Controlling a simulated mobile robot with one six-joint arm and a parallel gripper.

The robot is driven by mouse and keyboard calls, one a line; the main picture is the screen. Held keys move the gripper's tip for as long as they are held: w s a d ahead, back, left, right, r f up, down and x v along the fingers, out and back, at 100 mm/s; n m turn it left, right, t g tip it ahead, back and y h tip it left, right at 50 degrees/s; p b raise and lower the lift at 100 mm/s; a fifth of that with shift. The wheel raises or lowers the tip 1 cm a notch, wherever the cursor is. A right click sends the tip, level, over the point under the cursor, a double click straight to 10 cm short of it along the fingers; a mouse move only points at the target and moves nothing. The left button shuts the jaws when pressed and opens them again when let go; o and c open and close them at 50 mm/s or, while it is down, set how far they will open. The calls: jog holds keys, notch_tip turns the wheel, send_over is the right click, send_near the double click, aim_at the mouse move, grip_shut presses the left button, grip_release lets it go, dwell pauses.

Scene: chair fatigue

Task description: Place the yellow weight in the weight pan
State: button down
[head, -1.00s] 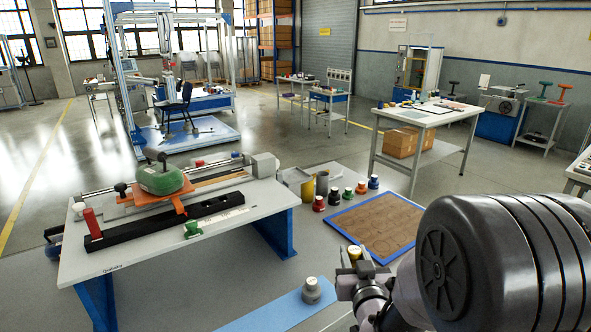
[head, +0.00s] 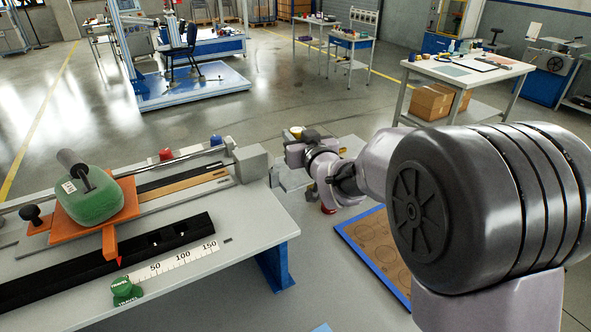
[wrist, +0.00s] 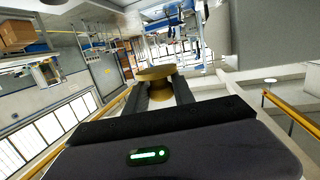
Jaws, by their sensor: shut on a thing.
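The yellow weight shows in the wrist view (wrist: 156,74) as a dull brass-yellow disc with a narrower part between my gripper's fingers (wrist: 165,88). My gripper is shut on it. In the head view, my gripper (head: 296,142) is in the air beyond the right end of the bench, and only a small yellowish top of the weight (head: 297,130) shows at it. A pale, tray-like thing (head: 288,181) stands low behind and below my gripper, mostly hidden; I cannot tell for sure that it is the weight pan.
A blue-edged mat (head: 378,255) lies on the floor. A white table (head: 470,72) stands at back right.

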aim_at(294, 174)
jog(key=shift+w+a+f, duration=0.1)
jog(key=shift+a+f, duration=0.05)
jog(key=shift+a, duration=0.2)
notch_tip(294, 174, down, 10)
jog(key=b, duration=0.4)
jog(key=shift+r, duration=0.25)
jog(key=shift+f, duration=0.1)
jog(key=c, duration=1.1)
grip_release()
jog(key=shift+o, duration=0.2)
